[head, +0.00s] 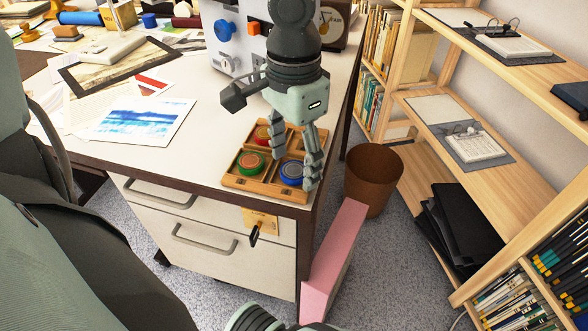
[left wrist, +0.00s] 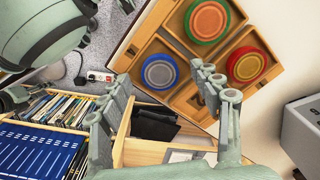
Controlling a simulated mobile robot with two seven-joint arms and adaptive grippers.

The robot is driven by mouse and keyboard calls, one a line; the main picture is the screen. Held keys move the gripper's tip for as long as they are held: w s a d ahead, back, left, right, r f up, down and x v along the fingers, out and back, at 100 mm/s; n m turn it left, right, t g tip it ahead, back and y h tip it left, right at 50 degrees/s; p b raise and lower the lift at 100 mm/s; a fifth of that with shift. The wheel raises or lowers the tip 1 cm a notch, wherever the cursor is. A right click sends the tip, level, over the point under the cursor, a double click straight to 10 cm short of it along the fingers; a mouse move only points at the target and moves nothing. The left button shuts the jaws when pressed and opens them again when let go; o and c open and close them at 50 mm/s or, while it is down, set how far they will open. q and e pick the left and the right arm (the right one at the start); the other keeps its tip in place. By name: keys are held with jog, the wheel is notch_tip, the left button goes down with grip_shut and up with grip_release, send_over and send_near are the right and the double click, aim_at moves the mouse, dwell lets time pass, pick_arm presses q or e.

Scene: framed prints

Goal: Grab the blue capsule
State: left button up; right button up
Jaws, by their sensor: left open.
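The blue capsule (head: 291,172) is a round disc with a paler centre, lying in the near right compartment of a wooden tray (head: 232,182) at the desk's front corner. It also shows in the left wrist view (left wrist: 160,71). My left gripper (head: 295,163) is open and points down over the tray, its fingers on either side of the blue capsule in the head view. Nothing is between the fingers. A green capsule (head: 250,163) and a red capsule (head: 263,135) lie in other compartments.
A white panel device with a blue knob (head: 224,30) stands behind the tray. Framed and loose prints (head: 140,120) lie to the left. Right of the desk are a brown bin (head: 372,180), a pink box (head: 335,258) and wooden shelves (head: 470,120).

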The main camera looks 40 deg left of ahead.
aim_at(288, 166)
pick_arm(q)
jog(key=shift+c, duration=0.4)
jog(key=c, duration=1.1)
jog(key=shift+c, duration=0.3)
pick_arm(e)
jog(key=shift+w, duration=0.1)
pick_arm(q)
jog(key=shift+r, duration=0.1)
jog(key=shift+r, duration=0.5)
jog(key=r, duration=0.2)
jog(key=r+p, duration=0.1)
jog(key=r, duration=0.1)
jog(key=shift+s+a, duration=0.2)
jog(key=shift+a, duration=0.2)
jog(key=s+a+r+p, duration=0.2)
jog(key=s+a+r, duration=0.4)
jog(key=a, duration=0.2)
jog(key=shift+s+a, duration=0.15)
jog(key=shift+a, duration=0.15)
pick_arm(e)
notch_tip(288, 166, down, 8)
jog(key=shift+a+r, duration=0.15)
jog(key=shift+r, duration=0.1)
